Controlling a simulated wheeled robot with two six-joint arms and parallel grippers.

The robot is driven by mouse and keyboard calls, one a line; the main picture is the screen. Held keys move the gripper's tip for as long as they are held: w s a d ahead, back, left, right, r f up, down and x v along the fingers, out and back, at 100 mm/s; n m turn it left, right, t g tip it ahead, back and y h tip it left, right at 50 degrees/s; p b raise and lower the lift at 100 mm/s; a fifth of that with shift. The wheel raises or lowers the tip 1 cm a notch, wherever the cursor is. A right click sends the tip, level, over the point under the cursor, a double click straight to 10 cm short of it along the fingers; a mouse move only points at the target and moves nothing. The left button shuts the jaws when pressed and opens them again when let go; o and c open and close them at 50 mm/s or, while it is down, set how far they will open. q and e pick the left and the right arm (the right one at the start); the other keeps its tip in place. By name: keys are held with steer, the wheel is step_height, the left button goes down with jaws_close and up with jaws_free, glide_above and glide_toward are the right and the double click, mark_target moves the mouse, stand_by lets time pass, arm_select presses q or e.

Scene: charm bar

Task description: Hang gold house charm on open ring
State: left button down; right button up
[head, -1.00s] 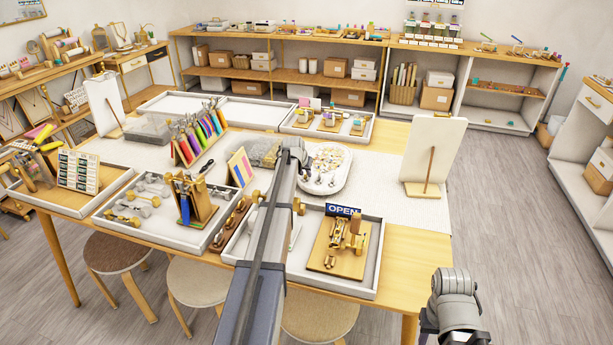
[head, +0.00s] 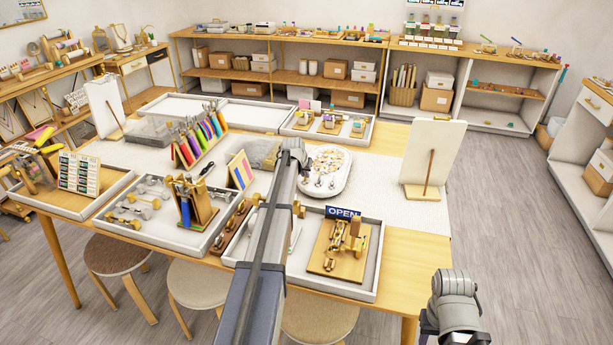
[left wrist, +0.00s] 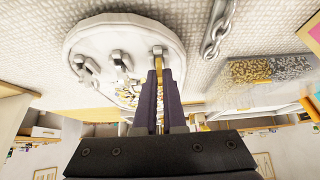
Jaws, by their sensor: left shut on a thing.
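My left gripper (left wrist: 158,80) is shut, its dark fingers upright in the left wrist view. A small gold piece (left wrist: 158,62) shows at its fingertips, against a silver fitting at the rim of the white oval tray (left wrist: 95,35). I cannot make out a house shape, as the fingers cover most of it. Two more silver fittings (left wrist: 88,65) (left wrist: 122,60) stand along the rim. In the head view the tray (head: 345,178) is just right of my left wrist, which hides the fingers. I cannot pick out the open ring.
A white board on a stand (head: 437,150) rises at right. A tray with an OPEN sign (head: 342,212) is in front.

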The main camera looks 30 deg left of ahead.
arm_select(q)
steer(key=shift+r+p, duration=2)
steer(key=shift+r, duration=0.15)
